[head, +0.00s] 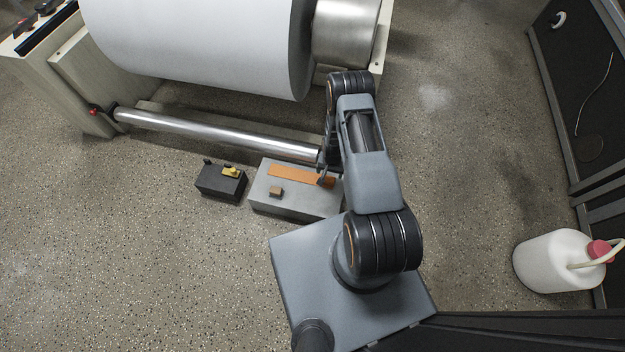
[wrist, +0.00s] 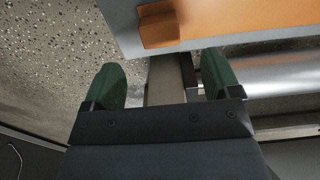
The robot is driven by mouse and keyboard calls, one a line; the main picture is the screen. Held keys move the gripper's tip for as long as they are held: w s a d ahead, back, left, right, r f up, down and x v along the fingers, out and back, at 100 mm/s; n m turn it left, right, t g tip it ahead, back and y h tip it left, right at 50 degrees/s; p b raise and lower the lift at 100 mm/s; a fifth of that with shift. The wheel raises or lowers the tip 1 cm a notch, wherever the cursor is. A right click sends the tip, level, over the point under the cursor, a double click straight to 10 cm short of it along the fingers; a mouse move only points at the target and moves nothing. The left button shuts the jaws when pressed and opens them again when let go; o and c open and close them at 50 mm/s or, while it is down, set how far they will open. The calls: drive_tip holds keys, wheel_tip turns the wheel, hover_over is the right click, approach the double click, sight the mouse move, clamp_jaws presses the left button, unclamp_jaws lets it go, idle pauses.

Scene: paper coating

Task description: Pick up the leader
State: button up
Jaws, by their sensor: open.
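An orange strip (head: 300,176), which looks like the leader, lies flat on a pale grey box (head: 298,204) on the floor. A small brown block (head: 276,191) sits on the same box by the strip's left part. In the wrist view the strip (wrist: 250,15) and the block (wrist: 158,26) show at the top edge, partly cut off. My gripper (wrist: 164,84) is open there, its two green fingers apart with no strip or block between them. In the head view my gripper (head: 323,178) is by the strip's right end, partly hidden by my arm; contact cannot be told.
A black box (head: 221,187) with a yellow part on top stands left of the grey box. A metal roller (head: 215,132) runs behind, below a large white paper roll (head: 200,40). A white jug (head: 555,262) stands far right. Floor at lower left is clear.

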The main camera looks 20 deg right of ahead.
sight(329, 179)
drive_tip(key=shift+f+b, duration=1.6)
drive_tip(key=shift+f, duration=2.2)
drive_tip(key=shift+r, duration=0.1)
drive_tip(key=shift+c, duration=0.5)
drive_tip(key=c, duration=0.9)
drive_tip(key=shift+r, duration=0.15)
drive_tip(key=shift+c, duration=0.2)
